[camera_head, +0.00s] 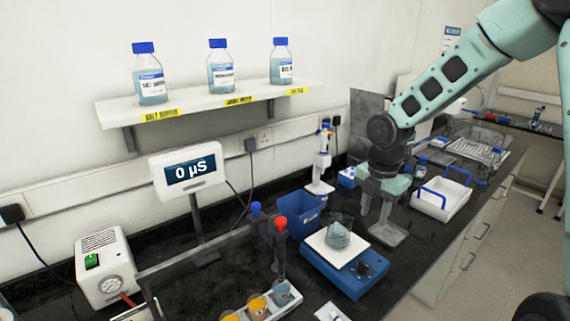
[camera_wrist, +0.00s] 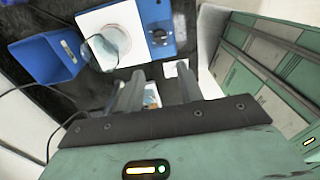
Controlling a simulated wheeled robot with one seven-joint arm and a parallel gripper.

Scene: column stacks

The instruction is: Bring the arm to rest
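My arm (camera_head: 440,85) reaches in from the upper right, and my gripper (camera_head: 376,215) points down over the bench beside the blue stirrer. In the wrist view my gripper (camera_wrist: 160,85) shows two grey fingers standing apart, with nothing clearly held between them. A small pale item with an orange-brown part (camera_wrist: 152,98) shows beyond the gap; I cannot tell what it is.
A glass beaker (camera_head: 338,236) with bluish contents stands on the blue stirrer (camera_head: 347,273), close left of my gripper. Nearby are a blue bin (camera_head: 296,215), a white tray with blue handles (camera_head: 440,204) and a "0 µS" meter (camera_head: 190,171). Bottles line the shelf (camera_head: 215,103).

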